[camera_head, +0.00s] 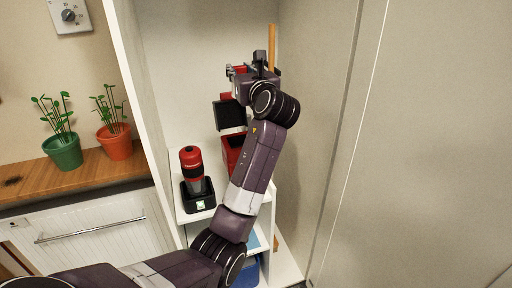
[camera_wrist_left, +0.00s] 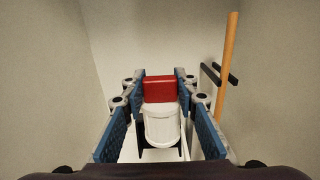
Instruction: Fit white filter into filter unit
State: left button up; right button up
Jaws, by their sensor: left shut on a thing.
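In the left wrist view, the white filter (camera_wrist_left: 162,126) is a pale tapered cup between the blue fingers of my left gripper (camera_wrist_left: 160,85). A red block-shaped part (camera_wrist_left: 158,88) lies at its far end, between the fingertips; whether it belongs to the filter is unclear. My left gripper also shows in the head view (camera_head: 242,72), shut, high in the open cabinet. I cannot make out the filter there. Below it a red and black piece (camera_head: 230,113) and a red body (camera_head: 233,143) show, partly behind my arm. They may be the filter unit. My right gripper is not in view.
A red-topped device (camera_head: 191,165) stands in a black dock (camera_head: 198,198) on the white shelf (camera_head: 178,210). A wooden rod (camera_head: 272,48) stands near the cabinet's right wall. Potted plants (camera_head: 62,145) stand on the counter at left. The cabinet's upper space is mostly clear.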

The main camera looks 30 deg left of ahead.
pick_arm(q)
jog(key=f, duration=0.1)
jog(key=s+a+f, duration=0.1)
jog(key=f, duration=0.3)
jog(key=shift+s+a+f+p, duration=0.1)
jog(key=shift+s+a+p, duration=0.1)
jog(key=shift+p, duration=0.15)
jog(key=shift+w+d+f, duration=0.1)
jog(key=shift+f, duration=3.5)
jog(key=shift+w+d+f, duration=0.1)
jog(key=shift+f, duration=3.45)
jog(key=shift+f, duration=0.3)
jog(key=o, duration=1)
jog(key=shift+o, duration=0.2)
